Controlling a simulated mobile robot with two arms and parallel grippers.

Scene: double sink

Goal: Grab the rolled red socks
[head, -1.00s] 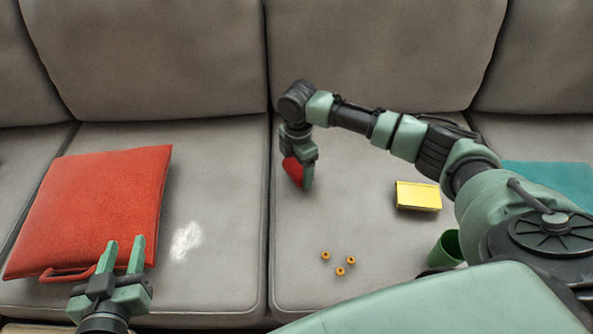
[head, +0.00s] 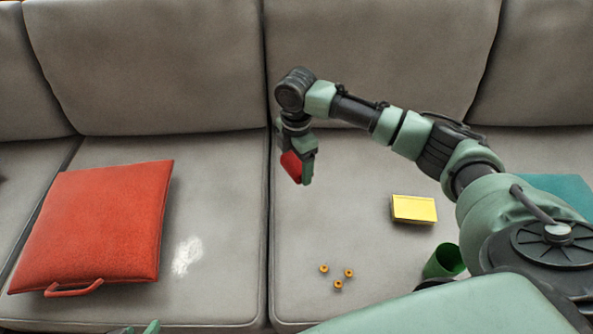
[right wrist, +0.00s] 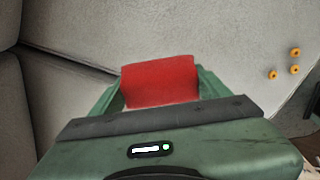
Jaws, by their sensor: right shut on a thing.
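The rolled red socks (head: 291,165) are between the fingers of my right gripper (head: 303,172), over the right seat cushion near the seam in the head view. In the right wrist view the red socks (right wrist: 160,82) fill the space between the two green fingers, which are shut on them. The socks appear to be held above the seat, though the exact gap is hard to judge.
A red-orange cushion with a handle (head: 95,225) lies on the left seat beside a white powdery patch (head: 187,255). A yellow box (head: 414,209), three small orange rings (head: 337,284) and a green cup (head: 444,262) are on the right seat. A teal cloth (head: 555,188) lies far right.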

